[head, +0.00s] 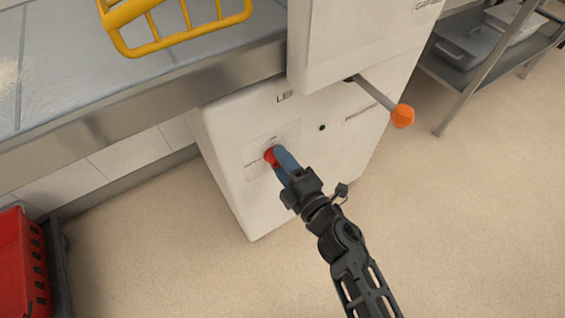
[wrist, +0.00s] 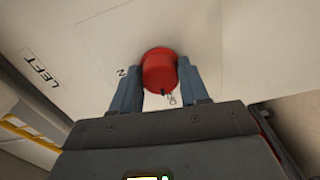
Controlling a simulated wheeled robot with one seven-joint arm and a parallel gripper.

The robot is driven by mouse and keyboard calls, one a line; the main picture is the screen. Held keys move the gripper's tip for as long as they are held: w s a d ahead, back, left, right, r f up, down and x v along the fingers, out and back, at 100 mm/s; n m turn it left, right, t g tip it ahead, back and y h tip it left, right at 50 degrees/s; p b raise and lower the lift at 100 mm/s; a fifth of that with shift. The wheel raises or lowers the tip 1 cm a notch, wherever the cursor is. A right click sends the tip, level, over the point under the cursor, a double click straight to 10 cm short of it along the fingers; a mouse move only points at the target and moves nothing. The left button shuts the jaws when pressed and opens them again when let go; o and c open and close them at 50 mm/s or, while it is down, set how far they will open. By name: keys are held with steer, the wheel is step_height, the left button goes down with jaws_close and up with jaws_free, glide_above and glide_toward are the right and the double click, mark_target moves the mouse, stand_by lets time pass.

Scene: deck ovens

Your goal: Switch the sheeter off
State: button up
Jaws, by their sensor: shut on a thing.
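The sheeter (head: 228,131) is a white machine with a small control panel low on its front face. A red round knob (head: 268,157) sits on that panel; it also shows in the wrist view (wrist: 159,70), with a small dark mark at its lower rim. My gripper (head: 279,158) reaches the panel from the lower right, and its blue fingers are shut on the red knob, one on each side. In the head view the fingers hide part of the knob. The knob's exact pointing direction cannot be told.
A lever with an orange ball (head: 402,116) sticks out right of the panel, above my arm. A yellow guard (head: 140,47) stands over the metal bed (head: 190,82). A red crate (head: 22,268) is at lower left, a shelf rack (head: 500,58) at upper right.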

steer(key=shift+n, duration=0.6)
steer(key=o, duration=1)
steer(key=shift+o, duration=0.2)
steer(key=v, duration=0.7)
steer(key=shift+s+d+p, duration=0.2)
steer(key=shift+s+p, duration=0.15)
steer(key=shift+p, duration=0.1)
